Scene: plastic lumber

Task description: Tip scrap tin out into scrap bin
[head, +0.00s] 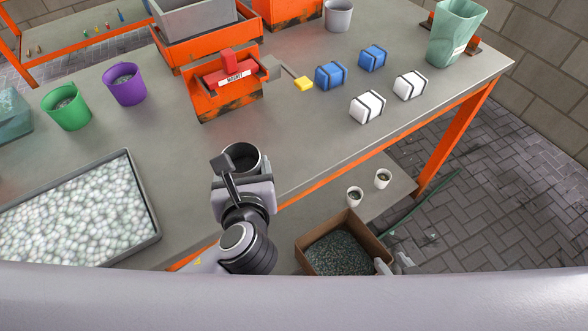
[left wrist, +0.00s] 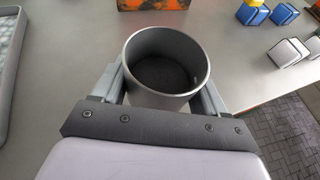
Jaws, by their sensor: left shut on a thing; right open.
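The scrap tin, a grey round metal can (head: 257,155), is held upright by my left gripper (head: 241,172) near the front edge of the workbench. In the left wrist view the can (left wrist: 165,75) sits between both fingers, its open mouth up and a dark layer at its bottom. A brown open box (head: 303,252) with dark grey-green bits stands low, below and right of the bench edge; it looks like the scrap bin. My right gripper (head: 399,263) is open beside the box's right side, partly hidden by my body.
A wide tray of pale pellets (head: 152,225) lies left. Green (head: 70,112) and purple (head: 127,88) buckets, an orange fixture (head: 222,98), and blue (head: 330,75) and white blocks (head: 367,108) stand on the bench. Two white cups (head: 355,197) stand on the lower shelf.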

